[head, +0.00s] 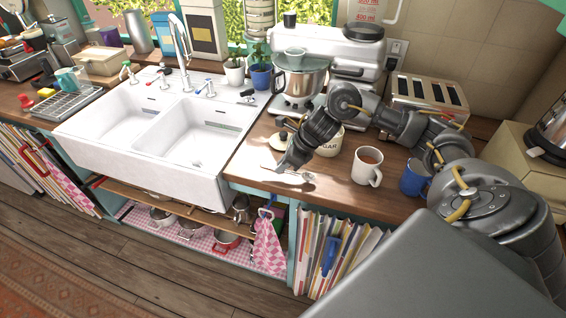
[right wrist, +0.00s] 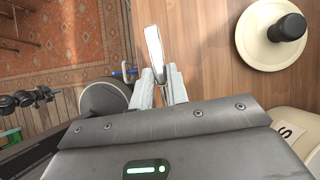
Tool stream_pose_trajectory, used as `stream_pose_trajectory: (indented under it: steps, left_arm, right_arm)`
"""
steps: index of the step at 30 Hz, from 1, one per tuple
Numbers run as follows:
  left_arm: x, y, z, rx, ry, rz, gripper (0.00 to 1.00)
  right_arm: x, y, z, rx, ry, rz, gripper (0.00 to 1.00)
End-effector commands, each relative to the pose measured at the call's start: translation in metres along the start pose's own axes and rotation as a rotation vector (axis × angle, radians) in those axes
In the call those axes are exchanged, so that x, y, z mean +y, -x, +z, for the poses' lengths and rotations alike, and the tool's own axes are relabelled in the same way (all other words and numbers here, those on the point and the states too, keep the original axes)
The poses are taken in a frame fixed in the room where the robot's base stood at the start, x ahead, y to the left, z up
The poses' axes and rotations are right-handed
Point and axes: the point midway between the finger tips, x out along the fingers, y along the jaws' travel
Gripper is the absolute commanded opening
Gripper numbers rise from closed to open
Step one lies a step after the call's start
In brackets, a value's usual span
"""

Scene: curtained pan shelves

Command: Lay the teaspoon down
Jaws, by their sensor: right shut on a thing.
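A silver teaspoon (head: 303,177) shows at the front edge of the wooden counter, just right of the sink. My right gripper (head: 284,167) is over that edge, pointing down, and is shut on the teaspoon. In the right wrist view the teaspoon (right wrist: 153,44) sticks out beyond the fingertips (right wrist: 166,80); the rest of it is hidden by the fingers. I cannot tell whether the spoon touches the counter. My left gripper is not in view.
A cream lid with a black knob (right wrist: 270,35) lies close by, beside the cream sugar jar (head: 329,144). A mug of tea (head: 366,166) and a blue mug (head: 413,179) stand to the right. The white sink (head: 135,150) is left. Some counter before the jar is clear.

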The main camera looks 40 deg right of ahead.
Motion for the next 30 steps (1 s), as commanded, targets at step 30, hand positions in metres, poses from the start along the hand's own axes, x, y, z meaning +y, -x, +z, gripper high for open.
stream_pose_trajectory:
  steps: [30]
  left_arm:
    - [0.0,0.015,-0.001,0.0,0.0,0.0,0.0]
  right_arm:
    - [0.0,-0.012,-0.001,0.123,0.001,0.0,0.17]
